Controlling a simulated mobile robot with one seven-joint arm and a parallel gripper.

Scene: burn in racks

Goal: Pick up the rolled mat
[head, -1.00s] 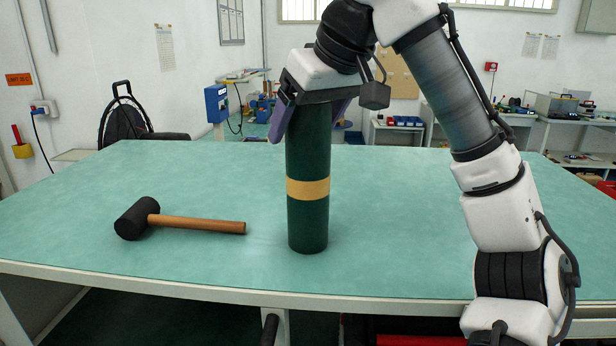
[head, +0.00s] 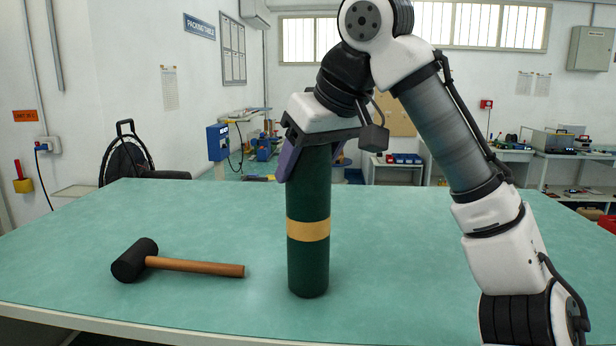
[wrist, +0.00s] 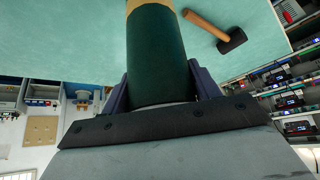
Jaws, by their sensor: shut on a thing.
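The rolled mat (head: 308,269) is a dark green upright cylinder with a tan band around its middle. It stands vertical over the teal table; I cannot tell for sure whether its lower end touches the top. My gripper (head: 308,160) is at its upper end, with purple fingers on either side, shut on it. In the wrist view the mat (wrist: 156,55) runs away from between the two fingers of my gripper (wrist: 160,92), its band near the top edge. The mat's upper end is partly hidden by the gripper.
A mallet with a black head (head: 133,260) and wooden handle lies on the teal table (head: 420,280), left of the mat. The table is clear on the right and behind. Benches with equipment (head: 565,150) stand along the back.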

